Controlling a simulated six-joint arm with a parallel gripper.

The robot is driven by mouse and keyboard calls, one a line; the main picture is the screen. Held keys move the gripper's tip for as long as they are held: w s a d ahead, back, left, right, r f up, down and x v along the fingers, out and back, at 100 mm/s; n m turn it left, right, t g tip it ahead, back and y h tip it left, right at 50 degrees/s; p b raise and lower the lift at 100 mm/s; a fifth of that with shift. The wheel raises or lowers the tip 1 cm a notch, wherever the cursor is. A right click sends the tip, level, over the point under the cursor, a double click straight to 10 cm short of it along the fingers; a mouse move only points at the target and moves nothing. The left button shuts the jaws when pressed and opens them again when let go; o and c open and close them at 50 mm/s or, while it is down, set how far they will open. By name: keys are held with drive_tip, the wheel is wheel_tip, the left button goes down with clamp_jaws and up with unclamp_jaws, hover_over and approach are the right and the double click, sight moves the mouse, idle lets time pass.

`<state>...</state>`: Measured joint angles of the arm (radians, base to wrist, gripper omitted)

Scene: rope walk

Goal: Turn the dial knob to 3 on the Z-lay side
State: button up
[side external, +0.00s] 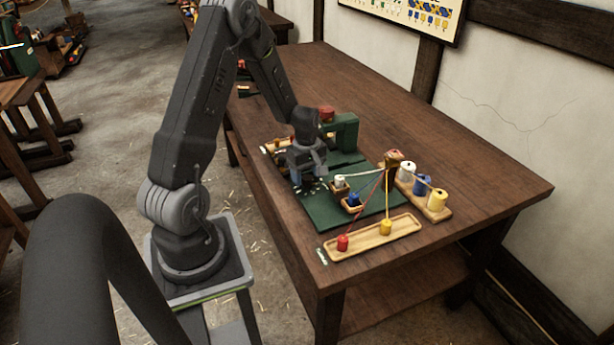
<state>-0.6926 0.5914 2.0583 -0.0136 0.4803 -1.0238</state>
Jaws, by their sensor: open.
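A dial with white marks (321,184) lies on the green board (318,214), close to the board's left edge. My gripper (307,179) points down right over the dial, its fingers open. The knob itself is hidden by the fingers, so I cannot tell its setting or whether the fingers touch it. The numbers and the Z-lay lettering are too small to read.
Right of my gripper stand small trays with a white and a blue bobbin (353,199). Red, yellow and white strands run to a wooden post (394,160). A wooden tray (406,229) holds red and yellow bobbins. A green block (345,131) stands behind. The table's right end is clear.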

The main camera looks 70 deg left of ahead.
drive_tip(key=shift+f, duration=0.45)
drive_tip(key=c, duration=0.9)
